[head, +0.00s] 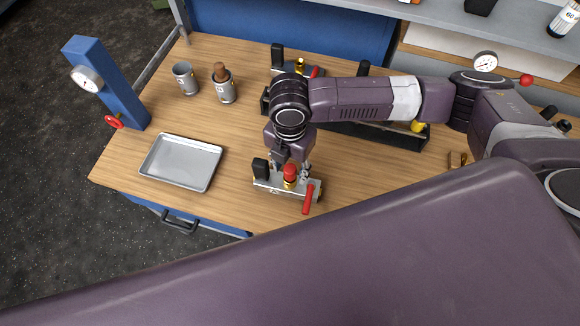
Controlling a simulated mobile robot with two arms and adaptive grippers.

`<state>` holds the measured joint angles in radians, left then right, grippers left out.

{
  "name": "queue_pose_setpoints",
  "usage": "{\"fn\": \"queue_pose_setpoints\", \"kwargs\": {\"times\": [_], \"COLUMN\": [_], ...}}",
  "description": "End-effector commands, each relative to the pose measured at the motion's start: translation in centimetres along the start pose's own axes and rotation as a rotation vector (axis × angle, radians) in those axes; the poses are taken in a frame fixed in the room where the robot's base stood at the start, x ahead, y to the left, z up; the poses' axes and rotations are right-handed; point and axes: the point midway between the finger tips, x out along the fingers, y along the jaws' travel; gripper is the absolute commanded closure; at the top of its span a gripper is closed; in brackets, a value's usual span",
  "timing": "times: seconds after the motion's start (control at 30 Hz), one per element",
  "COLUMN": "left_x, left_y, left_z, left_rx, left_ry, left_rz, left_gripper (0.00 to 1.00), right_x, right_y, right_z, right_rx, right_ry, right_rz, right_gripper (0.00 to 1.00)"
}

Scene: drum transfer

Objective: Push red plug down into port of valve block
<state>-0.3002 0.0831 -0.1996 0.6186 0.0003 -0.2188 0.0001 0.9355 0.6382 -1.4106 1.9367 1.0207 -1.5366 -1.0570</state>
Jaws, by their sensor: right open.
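The valve block (268,183) is a silver block on the wooden bench, with a black knob on its left and a red lever handle on its right. The red plug (290,169) stands upright at the brass port (289,184) in the block's middle. How deep it sits is too small to tell. My right gripper (291,163) points down over the block. Its open fingers are close around or just behind the plug; contact cannot be made out. My left gripper is not in view.
An empty metal tray (181,163) lies left of the block. Two grey cups (185,78) (227,92) stand behind it. A blue gauge post (108,85) is at the far left. A black rack (370,131) with more fittings is behind my right arm. Bare bench (235,190) lies between tray and block.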

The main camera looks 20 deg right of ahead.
Motion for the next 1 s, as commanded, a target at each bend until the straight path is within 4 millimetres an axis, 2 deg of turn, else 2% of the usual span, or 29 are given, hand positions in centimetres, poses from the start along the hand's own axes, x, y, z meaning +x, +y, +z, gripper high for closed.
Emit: {"fn": "queue_pose_setpoints", "kwargs": {"times": [0.17, 0.4, 0.53, 0.7, 1.0], "left_x": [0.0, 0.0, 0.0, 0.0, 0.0], "left_y": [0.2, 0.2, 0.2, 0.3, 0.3], "left_z": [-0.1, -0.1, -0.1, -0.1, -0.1], "left_rx": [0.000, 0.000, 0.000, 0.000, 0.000], "left_ry": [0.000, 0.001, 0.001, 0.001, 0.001], "left_rz": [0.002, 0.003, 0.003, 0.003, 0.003], "left_gripper": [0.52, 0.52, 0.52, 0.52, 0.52], "right_x": [-3.0, -8.1, -10.1, -11.4, -11.6], "right_y": [0.1, 0.1, 0.1, 0.0, 0.0], "right_z": [0.1, 0.1, 0.1, 0.0, 0.0], "right_rx": [-0.002, 0.000, 0.000, 0.000, 0.000], "right_ry": [-0.003, -0.003, -0.002, -0.001, -0.001], "right_rz": [0.005, 0.006, 0.003, 0.001, 0.001], "right_gripper": [0.57, 0.57, 0.57, 0.57, 0.57]}}
